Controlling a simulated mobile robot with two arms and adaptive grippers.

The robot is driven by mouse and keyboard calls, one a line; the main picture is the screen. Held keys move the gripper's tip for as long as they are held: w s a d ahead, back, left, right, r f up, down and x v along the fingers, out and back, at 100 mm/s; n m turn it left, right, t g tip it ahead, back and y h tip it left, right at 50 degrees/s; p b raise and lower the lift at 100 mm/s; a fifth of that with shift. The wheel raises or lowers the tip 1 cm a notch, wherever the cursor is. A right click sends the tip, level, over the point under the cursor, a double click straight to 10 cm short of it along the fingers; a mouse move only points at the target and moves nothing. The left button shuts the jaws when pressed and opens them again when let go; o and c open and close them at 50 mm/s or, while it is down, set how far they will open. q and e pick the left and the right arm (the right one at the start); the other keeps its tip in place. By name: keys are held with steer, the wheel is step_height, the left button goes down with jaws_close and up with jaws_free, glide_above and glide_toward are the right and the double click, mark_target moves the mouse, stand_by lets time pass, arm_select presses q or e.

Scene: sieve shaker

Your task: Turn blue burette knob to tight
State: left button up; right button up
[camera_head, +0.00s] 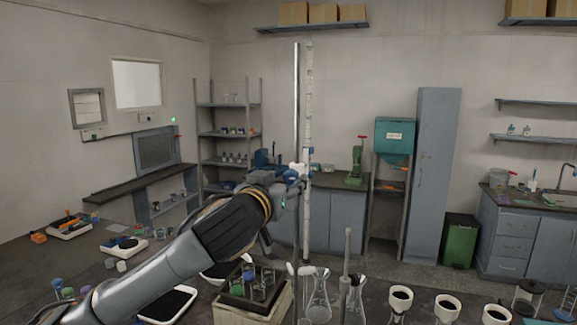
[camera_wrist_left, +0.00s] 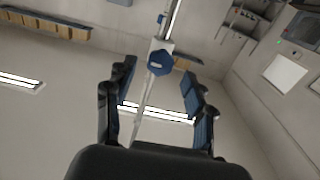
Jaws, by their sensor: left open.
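The burette (camera_head: 308,110) stands upright beside a metal stand rod (camera_head: 297,100) in the middle of the head view. In the left wrist view, the blue burette knob (camera_wrist_left: 160,63) is a faceted cap on a white fitting along the tube. My left gripper (camera_head: 284,187) is at the height of the burette's clamp area, and my own gripper hides much of the knob there. In the left wrist view my left gripper (camera_wrist_left: 158,72) is open, with the knob in line between its two fingertips. I cannot tell whether they touch. My right gripper is out of view.
Glass flasks (camera_head: 319,295) stand at the burette's foot, and a wooden box (camera_head: 232,310) with small jars is left of them. Several white cups with dark contents (camera_head: 447,308) stand at right on the bench. The air around the upper burette is clear.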

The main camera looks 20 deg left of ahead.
mark_target(292, 176)
arm_select(q)
steer(key=shift+w+p, duration=0.4)
steer(key=shift+w, duration=1)
steer(key=c, duration=1.1)
